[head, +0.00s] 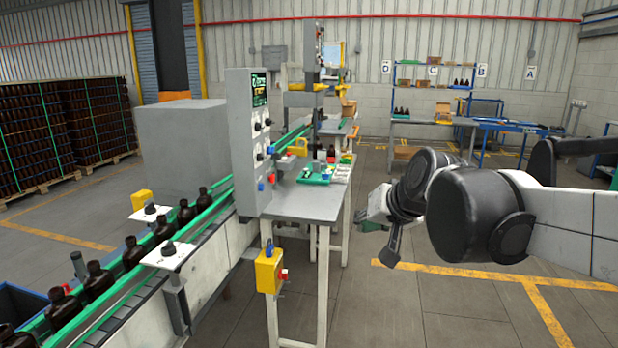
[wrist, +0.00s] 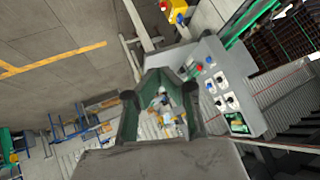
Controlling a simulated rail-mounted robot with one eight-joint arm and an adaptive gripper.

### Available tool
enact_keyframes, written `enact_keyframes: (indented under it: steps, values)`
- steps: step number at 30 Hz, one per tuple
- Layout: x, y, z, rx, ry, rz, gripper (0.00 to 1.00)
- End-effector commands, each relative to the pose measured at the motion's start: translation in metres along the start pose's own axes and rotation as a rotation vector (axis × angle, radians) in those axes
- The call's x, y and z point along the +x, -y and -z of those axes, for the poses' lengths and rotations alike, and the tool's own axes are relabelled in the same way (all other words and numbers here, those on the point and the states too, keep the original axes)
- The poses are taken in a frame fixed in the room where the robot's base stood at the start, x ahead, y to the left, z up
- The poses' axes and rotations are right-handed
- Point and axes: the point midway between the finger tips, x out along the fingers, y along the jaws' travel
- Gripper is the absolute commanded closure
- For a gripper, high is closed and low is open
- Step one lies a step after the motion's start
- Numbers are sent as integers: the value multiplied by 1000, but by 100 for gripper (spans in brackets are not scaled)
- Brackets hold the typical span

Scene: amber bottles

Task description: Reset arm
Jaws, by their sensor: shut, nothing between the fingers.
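My gripper (head: 389,256) hangs at the end of my arm in the head view, to the right of the grey work table (head: 305,206) and apart from it. Its dark end points down over the open floor. It is shut with nothing held. The wrist view looks tilted across the station, with the control panel (wrist: 225,92) at the right; a grey shape covers the bottom middle.
Amber bottles (head: 133,253) stand in a row on the green-railed conveyor at left. A yellow box (head: 268,270) hangs below the table's front. Small items and a green tray lie on the table. Shelves (head: 432,88) stand at the back. Floor between table and arm is clear.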

Motion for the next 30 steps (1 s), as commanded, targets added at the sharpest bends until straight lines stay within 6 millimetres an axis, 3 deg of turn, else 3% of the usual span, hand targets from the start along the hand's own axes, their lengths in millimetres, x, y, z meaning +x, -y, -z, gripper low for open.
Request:
enact_keyframes:
  steps: [9, 18, 24, 30]
  values:
    - [-58, -46, -105, -72, 70, -124, 100]
    - [-91, -87, -197, -128, 131, -234, 100]
    - [-98, -100, -225, -144, 150, -270, 100]
    - [-99, -102, -228, -147, 153, -275, 100]
